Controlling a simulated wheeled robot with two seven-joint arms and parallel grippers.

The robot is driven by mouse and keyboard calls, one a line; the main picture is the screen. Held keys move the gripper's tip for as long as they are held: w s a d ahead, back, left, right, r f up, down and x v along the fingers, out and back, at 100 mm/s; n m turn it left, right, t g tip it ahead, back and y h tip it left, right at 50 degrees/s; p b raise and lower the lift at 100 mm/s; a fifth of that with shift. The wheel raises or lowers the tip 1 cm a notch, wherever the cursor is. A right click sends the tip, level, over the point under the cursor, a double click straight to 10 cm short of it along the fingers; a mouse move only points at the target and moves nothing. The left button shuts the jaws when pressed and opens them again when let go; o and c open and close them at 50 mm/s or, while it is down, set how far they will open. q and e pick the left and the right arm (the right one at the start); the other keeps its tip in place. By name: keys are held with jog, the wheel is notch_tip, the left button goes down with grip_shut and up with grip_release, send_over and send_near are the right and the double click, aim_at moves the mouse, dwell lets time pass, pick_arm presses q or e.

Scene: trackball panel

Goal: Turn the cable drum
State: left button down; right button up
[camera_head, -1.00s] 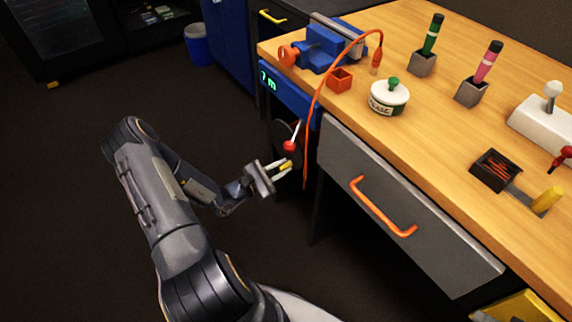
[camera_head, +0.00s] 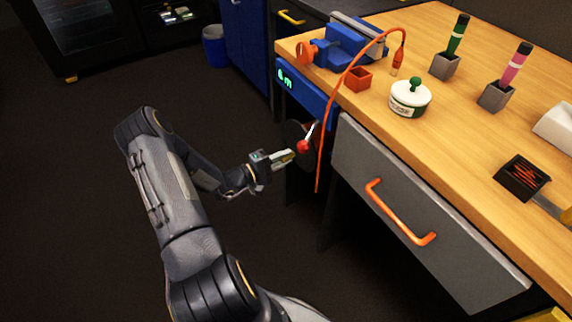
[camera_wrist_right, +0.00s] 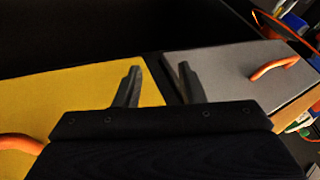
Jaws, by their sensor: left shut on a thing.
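The cable drum (camera_head: 292,131) is a dark round disc under the table's left end, partly hidden behind my left gripper and the orange cable. Its crank has a pale lever (camera_head: 311,129) and a red knob (camera_head: 303,146). My left gripper (camera_head: 295,153) reaches in from the left, with its fingertips at the red knob and shut on it. The orange cable (camera_head: 330,118) hangs from the tabletop past the drum's right side. A blue panel with a green display (camera_head: 285,80) sits above the drum. My right gripper (camera_wrist_right: 158,82) is open and empty in the right wrist view.
A grey drawer with an orange handle (camera_head: 402,216) is right of the drum. On the wooden table (camera_head: 450,120) are a blue vise (camera_head: 335,48), an orange box (camera_head: 357,79), a white jar (camera_head: 409,99) and pens in holders. A yellow panel (camera_wrist_right: 60,105) lies below my right gripper.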

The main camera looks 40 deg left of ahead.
aim_at(288, 134)
pick_arm(q)
jog(key=m, duration=0.1)
jog(key=a+m+b, duration=0.1)
jog(key=r+m, duration=0.1)
jog(key=shift+w+a+m+b, duration=0.3)
jog(key=shift+a+m+b, duration=0.05)
jog(key=shift+m+b, duration=0.05)
jog(key=m+b, duration=0.1)
jog(key=a+r+m+b, duration=0.1)
jog(key=m, duration=0.1)
jog(key=shift+w+r+m+b, duration=0.15)
jog(key=shift+w+m+b, duration=0.05)
jog(key=shift+m+b, duration=0.1)
jog(key=r+m+b, duration=0.1)
jog(key=m+b, duration=0.1)
jog(key=r+m+b, duration=0.1)
jog(key=b, duration=0.1)
jog(key=shift+w+a+m, duration=0.15)
jog(key=shift+a+m, duration=0.2)
jog(key=shift+m, duration=0.05)
jog(key=shift+r+m+b, duration=0.55)
jog(key=shift+m+b, duration=0.15)
jog(key=shift+b, duration=0.3)
jog(key=c, duration=1.3)
grip_release()
